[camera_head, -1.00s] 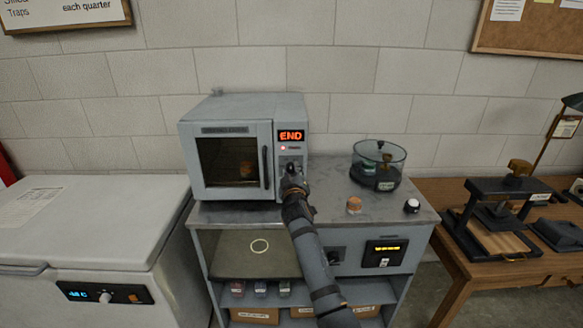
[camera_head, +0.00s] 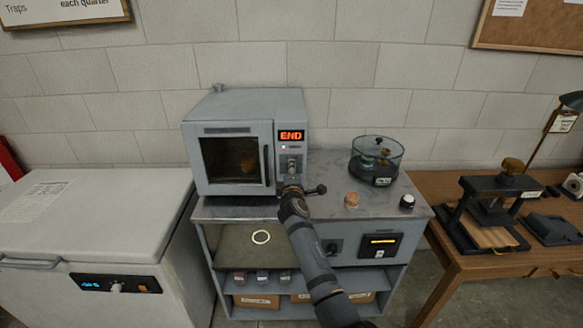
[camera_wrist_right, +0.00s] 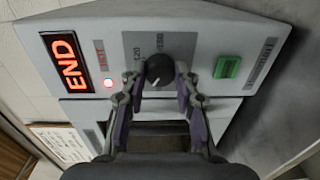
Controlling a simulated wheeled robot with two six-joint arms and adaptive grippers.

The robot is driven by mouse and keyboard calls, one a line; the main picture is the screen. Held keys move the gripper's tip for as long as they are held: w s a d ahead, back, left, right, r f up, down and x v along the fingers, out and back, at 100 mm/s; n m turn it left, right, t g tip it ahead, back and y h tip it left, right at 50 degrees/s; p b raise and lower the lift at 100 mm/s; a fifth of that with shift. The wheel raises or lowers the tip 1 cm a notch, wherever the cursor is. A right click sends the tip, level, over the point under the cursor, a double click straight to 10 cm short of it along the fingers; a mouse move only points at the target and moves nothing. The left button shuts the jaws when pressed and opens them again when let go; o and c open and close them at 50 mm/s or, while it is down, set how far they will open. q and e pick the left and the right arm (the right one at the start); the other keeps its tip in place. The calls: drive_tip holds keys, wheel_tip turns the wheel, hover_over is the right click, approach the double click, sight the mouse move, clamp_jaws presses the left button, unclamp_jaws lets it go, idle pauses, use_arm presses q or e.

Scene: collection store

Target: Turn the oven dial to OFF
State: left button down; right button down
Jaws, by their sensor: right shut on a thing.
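The grey oven (camera_head: 228,150) stands on the bench with its door closed. Its orange display (camera_head: 291,135) reads END. The black oven dial (camera_wrist_right: 160,70) has a white pointer mark, directed toward the lower left in the right wrist view. Small markings sit beside it, too small to read surely. My right gripper (camera_wrist_right: 158,88) is shut on the dial, one finger on each side. In the head view the gripper (camera_head: 291,176) is at the lower part of the oven's control panel and partly hides it. My left gripper is not in view.
A green button (camera_wrist_right: 228,67) sits beside the dial, near one finger. On the bench (camera_head: 330,175) to the right are a glass vessel (camera_head: 377,160) and small knobs. A white chest (camera_head: 85,230) stands left.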

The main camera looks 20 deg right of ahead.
drive_tip(key=shift+r+n+h+p, duration=0.15)
drive_tip(key=shift+n+p, duration=0.35)
drive_tip(key=shift+n, duration=1.05)
drive_tip(key=shift+f+n+h+p, duration=0.15)
drive_tip(key=shift+n+p, duration=0.35)
drive_tip(key=shift+n, duration=1.05)
drive_tip(key=shift+r, duration=0.15)
drive_tip(key=c, duration=1)
unclamp_jaws()
drive_tip(key=shift+w, duration=0.1)
